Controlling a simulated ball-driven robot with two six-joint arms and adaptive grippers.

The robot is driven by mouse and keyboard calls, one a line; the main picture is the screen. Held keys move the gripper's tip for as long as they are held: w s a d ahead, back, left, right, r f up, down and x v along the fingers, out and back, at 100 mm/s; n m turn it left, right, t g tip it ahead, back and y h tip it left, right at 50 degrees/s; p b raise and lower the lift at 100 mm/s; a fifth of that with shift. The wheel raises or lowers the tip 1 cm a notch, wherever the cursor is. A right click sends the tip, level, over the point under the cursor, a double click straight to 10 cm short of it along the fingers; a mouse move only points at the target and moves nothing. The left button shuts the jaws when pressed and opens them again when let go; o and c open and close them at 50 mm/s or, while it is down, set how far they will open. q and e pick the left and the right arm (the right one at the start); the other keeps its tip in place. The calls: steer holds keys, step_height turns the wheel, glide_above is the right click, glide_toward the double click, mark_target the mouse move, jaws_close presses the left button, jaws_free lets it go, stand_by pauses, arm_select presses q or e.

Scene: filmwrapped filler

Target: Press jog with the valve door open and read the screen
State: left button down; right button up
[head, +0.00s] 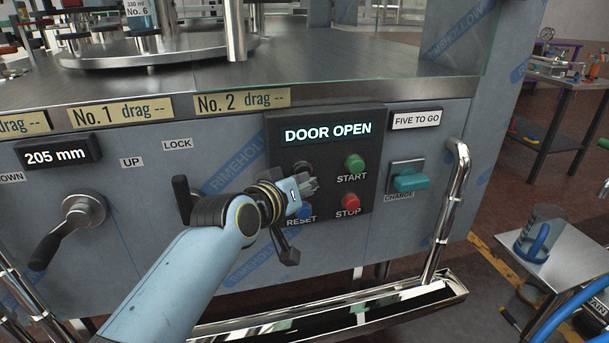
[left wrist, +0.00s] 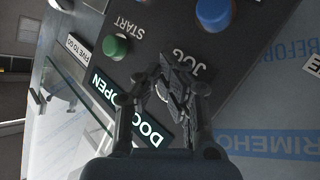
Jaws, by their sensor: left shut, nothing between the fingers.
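The screen (head: 328,132) on the dark control panel (head: 376,124) reads "DOOR OPEN" in lit letters. My left gripper (head: 308,184) is shut and empty in front of the panel's upper left button position. In the left wrist view its fingertips (left wrist: 172,68) lie beside the "JOG" label (left wrist: 188,62) and cover most of the jog button. Whether they touch the button, I cannot tell. The green START button (head: 354,164), red STOP button (head: 350,202) and partly covered blue RESET button (head: 305,211) are around it. I cannot make out the valve door. My right gripper is out of view.
A teal CHARGE switch (head: 411,180) and a "FIVE TO GO" label (head: 416,119) are right of the panel. A chrome rail (head: 450,205) stands out farther right. A black-handled crank (head: 68,230) and a "205 mm" display (head: 57,154) are on the left.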

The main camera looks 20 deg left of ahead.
arm_select(q)
steer(key=shift+w+a, duration=0.1)
steer(key=shift+w, duration=0.05)
stand_by(0.4)
steer(key=shift+s+d+p, duration=0.3)
steer(key=shift+s+d, duration=0.05)
steer(key=shift+s, duration=0.2)
steer(key=shift+s+d+p, duration=0.25)
steer(key=shift+s+d, duration=0.1)
steer(key=shift+s, duration=0.2)
